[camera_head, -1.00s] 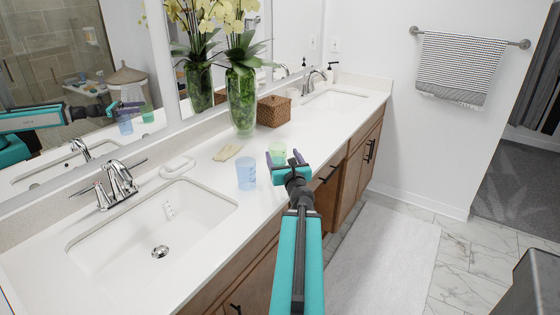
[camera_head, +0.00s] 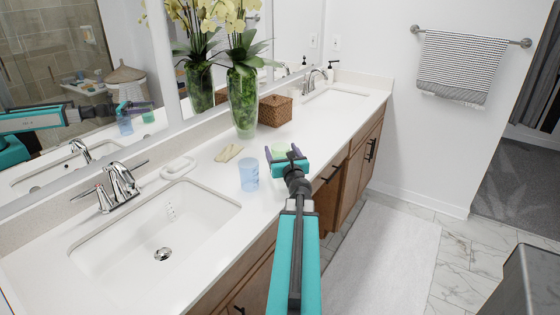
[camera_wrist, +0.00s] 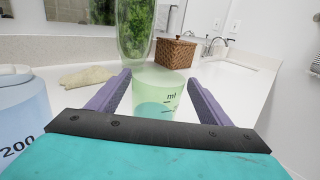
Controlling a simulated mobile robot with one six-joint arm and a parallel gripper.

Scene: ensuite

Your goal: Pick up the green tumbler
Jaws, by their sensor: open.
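The green tumbler (camera_wrist: 162,95) is a pale translucent green cup with "ml" markings. It stands upright on the white counter. In the wrist view it sits between the two purple fingers of my gripper (camera_wrist: 163,92), with a small gap visible on the right side. My gripper is open. In the head view my gripper (camera_head: 287,155) covers most of the tumbler, and only its pale green top (camera_head: 280,149) shows behind the fingers. The wrist view hides the tumbler's lower part behind my gripper's palm.
A blue tumbler (camera_head: 249,174) stands close on the left; it also shows in the wrist view (camera_wrist: 24,112). A beige cloth (camera_head: 228,153), a glass vase with orchids (camera_head: 242,105) and a wicker box (camera_head: 274,111) are behind. A sink (camera_head: 150,240) lies at the left.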

